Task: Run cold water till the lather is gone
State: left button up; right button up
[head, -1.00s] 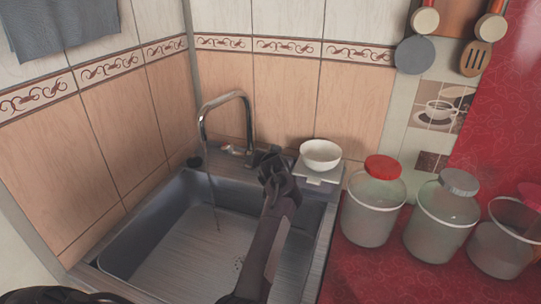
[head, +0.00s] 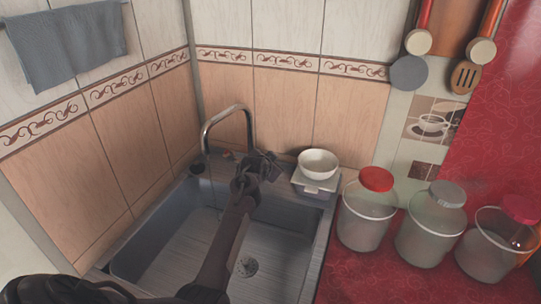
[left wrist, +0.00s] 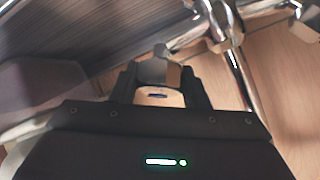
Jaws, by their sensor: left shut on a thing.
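The chrome tap (head: 231,110) arches over the back of the grey sink (head: 185,245), with a small red mark near its base. A thin, faint stream of water (head: 214,205) shows below the spout. My left gripper (head: 262,164) is beside the tap base. The left wrist view shows its fingers (left wrist: 160,88) shut on a small metal part of the tap, with a blue mark close by. The gripper hides part of the tap's handle in the head view. My right gripper is out of view.
A white bowl (head: 318,161) stands on a small box (head: 315,185) right of the gripper. Several lidded jars, one with a red lid (head: 376,179), line the red counter (head: 375,275). Tiled walls close in the back and left.

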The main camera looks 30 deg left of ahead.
pick_arm(q)
jog(key=m+g+h+p, duration=0.1)
jog(key=m+h+p, duration=0.1)
jog(key=m, duration=0.1)
jog(key=shift+r+p, duration=0.1)
jog(key=shift+p, duration=0.2)
jog(key=shift+m+g+h+p, duration=0.55)
jog(key=shift+m+h, duration=0.35)
jog(key=shift+m, duration=0.4)
jog(key=shift+d+f, duration=0.1)
jog(key=shift+f, duration=0.15)
jog(key=o, duration=1)
jog(key=shift+v, duration=3.9)
jog(key=shift+c, duration=0.2)
